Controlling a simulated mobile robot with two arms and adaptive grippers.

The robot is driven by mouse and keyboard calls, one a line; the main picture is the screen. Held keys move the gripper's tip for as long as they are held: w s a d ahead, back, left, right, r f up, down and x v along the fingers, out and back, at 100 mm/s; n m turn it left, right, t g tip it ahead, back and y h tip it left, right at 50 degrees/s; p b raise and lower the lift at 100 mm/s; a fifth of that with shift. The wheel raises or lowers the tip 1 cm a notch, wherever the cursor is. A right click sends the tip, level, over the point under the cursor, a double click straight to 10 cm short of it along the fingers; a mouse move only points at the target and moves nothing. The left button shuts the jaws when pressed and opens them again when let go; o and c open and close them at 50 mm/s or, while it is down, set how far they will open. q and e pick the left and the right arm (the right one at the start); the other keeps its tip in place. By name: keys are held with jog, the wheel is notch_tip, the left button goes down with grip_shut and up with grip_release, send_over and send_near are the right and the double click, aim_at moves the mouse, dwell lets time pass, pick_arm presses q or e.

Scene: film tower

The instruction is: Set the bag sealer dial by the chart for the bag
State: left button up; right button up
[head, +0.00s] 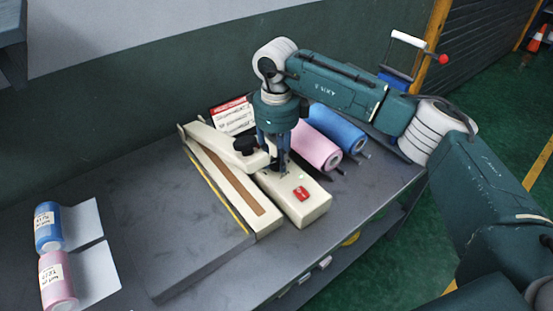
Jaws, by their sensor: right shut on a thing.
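The bag sealer (240,190) is a long cream machine with a brown strip, lying on the grey bench. A cream box (305,208) with a red switch (301,193) sits along its right side. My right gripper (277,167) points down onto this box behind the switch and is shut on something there. The gripper hides the dial, so its setting cannot be read. My left gripper is out of view.
A blue roll (337,129) and a pink roll (316,149) lie right of the sealer. A small blue roll (47,229) and a pink one (57,280), both labelled, lie at the left with white sheets (82,222). The bench between is clear.

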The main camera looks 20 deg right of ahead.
aim_at(277, 161)
jog(key=m+b, duration=0.1)
jog(key=m, duration=0.5)
jog(key=shift+b, duration=0.4)
jog(key=m+b, duration=0.1)
jog(key=m, duration=0.4)
jog(key=shift+m, duration=0.4)
jog(key=shift+r, duration=0.1)
jog(key=o, duration=1.2)
jog(key=shift+c, duration=0.2)
notch_tip(277, 161, up, 12)
